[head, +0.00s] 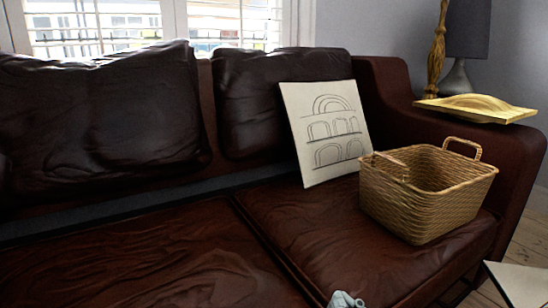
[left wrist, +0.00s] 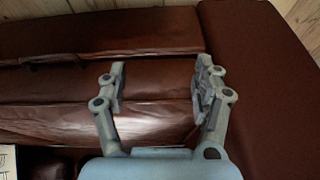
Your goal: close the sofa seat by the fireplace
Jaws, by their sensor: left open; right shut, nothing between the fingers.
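The brown leather sofa fills most of the head view, with a left seat (head: 140,262) and a right seat (head: 310,228) split by a seam. A dark grey strip (head: 120,204) runs between the left seat and the back cushions. I cannot tell from this view how far either seat stands open. My right gripper (head: 346,300) shows only in small part at the bottom edge, shut and empty, over the right seat's front. My left gripper (left wrist: 160,72) is open and empty over brown leather (left wrist: 155,118) in the left wrist view. No fireplace is in view.
A wicker basket (head: 420,195) and a leaning drawing board (head: 327,130) stand on the right seat. A golden tray (head: 478,108) lies on the sofa's right arm, near a lamp (head: 465,40). A pale flat thing (head: 518,284) is at lower right. The left seat is clear.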

